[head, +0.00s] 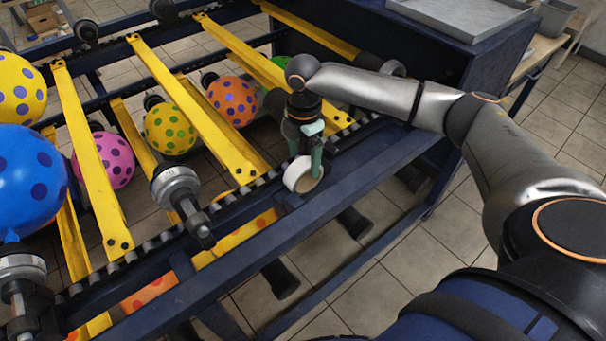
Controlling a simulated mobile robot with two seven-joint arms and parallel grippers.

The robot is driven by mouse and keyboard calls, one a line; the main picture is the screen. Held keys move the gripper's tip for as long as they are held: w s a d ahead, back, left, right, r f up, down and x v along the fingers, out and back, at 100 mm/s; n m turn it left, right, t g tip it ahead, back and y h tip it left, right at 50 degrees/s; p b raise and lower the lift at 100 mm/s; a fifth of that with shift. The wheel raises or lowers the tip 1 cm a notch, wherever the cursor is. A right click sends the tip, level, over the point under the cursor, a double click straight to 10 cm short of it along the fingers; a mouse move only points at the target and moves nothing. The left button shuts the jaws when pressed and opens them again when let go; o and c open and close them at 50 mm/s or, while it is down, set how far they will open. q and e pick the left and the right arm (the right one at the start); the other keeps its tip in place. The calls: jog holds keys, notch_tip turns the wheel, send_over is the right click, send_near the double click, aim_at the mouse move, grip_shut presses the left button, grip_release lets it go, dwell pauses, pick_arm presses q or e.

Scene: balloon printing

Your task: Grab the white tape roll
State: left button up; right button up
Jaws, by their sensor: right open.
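The white tape roll (297,182) rests on the dark blue front rail of the balloon machine, a little left of the picture's middle. My right gripper (305,162) points down at the roll from above, with its greenish fingers spread. One finger reaches down at the roll's right side and overlaps its opening; the other is near its back rim. I cannot tell whether the fingers touch the roll. My left gripper is not in view.
The blue rail (255,242) runs diagonally along the machine's front. Yellow bars (195,105) and polka-dot balloons, including a blue one (28,185) and an orange one (233,101), lie behind it. A grey tray (465,14) is at the top right. Tiled floor (400,270) is open in front.

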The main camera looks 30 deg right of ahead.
notch_tip(320, 180, down, 6)
jog(key=shift+s+a+r, duration=0.1)
jog(key=shift+r, duration=0.05)
jog(key=shift+c, duration=0.2)
grip_shut()
dwell(0.6)
